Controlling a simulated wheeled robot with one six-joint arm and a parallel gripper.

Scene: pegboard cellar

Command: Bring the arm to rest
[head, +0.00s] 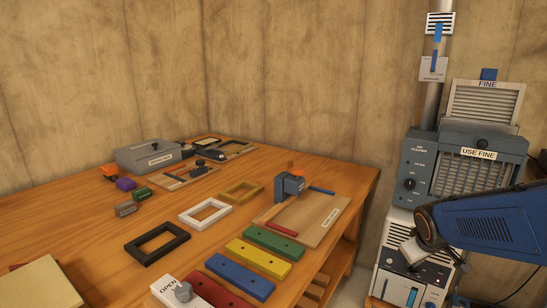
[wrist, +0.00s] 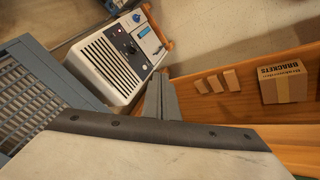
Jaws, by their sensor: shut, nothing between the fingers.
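My gripper (wrist: 161,92) shows in the wrist view as two grey fingers together, with nothing between them. It is in the air, with a white vented unit (wrist: 118,57) behind it to the left and a wooden shelf (wrist: 240,106) to the right. In the head view my blue arm reaches in from the right edge, in front of the air cleaner (head: 417,160) and the white unit (head: 388,288). I cannot make out the fingertips there.
The workbench (head: 80,225) holds colored bars, frames and a grey box (head: 147,155). A clamp board (head: 320,218) lies near its right edge. A brackets carton (wrist: 283,84) and small wooden blocks (wrist: 215,83) sit on the shelf. A blue-grey grille (wrist: 40,95) is close at left.

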